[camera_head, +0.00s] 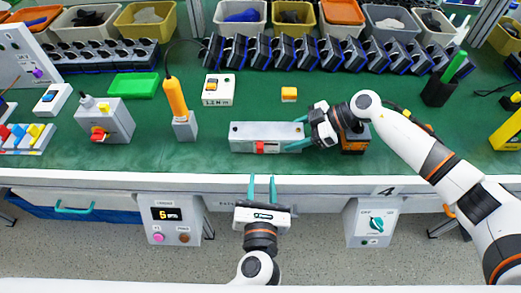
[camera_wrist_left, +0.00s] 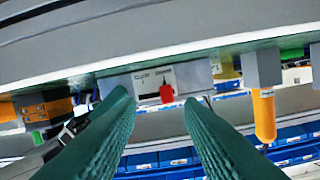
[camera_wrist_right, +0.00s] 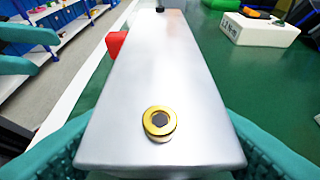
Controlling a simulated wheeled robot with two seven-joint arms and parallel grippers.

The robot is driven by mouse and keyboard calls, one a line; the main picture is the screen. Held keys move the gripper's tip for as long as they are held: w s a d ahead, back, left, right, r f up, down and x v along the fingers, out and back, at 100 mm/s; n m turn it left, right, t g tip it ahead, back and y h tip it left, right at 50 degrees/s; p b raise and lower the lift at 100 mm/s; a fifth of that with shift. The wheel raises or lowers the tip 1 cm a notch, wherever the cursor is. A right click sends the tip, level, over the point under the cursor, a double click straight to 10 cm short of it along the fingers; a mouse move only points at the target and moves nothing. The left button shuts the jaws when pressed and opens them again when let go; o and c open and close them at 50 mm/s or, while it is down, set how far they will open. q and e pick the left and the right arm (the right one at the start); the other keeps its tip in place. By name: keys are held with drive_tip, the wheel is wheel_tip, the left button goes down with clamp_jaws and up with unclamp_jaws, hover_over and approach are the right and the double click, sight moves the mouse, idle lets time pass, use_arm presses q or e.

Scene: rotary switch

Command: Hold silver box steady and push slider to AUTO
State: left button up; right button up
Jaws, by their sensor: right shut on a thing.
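The silver box (camera_head: 250,131) lies on the green table near its front edge, long side left to right. Its red slider (camera_head: 266,147) is on the front face, right of the middle of the label in the left wrist view (camera_wrist_left: 167,93). The label's words are too small to read. My right gripper (camera_head: 306,133) is shut on the box's right end; its fingers flank the box (camera_wrist_right: 160,110) in the right wrist view. My left gripper (camera_head: 262,188) is open and empty, below and in front of the table edge, its fingers pointing toward the box.
An orange-handled tool (camera_head: 176,100) in a grey stand is left of the box. The table's front edge (camera_head: 120,180) lies between my left gripper and the box.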

sight(260, 152)
use_arm(q)
drive_tip(key=shift+w+a+n, duration=0.15)
drive_tip(key=shift+w+n, duration=0.4)
drive_tip(key=shift+w, duration=1.4)
drive_tip(key=shift+w+a+n, duration=0.15)
drive_tip(key=shift+w+n, duration=0.4)
drive_tip(key=shift+w, duration=1.4)
drive_tip(key=shift+c, duration=0.5)
clamp_jaws()
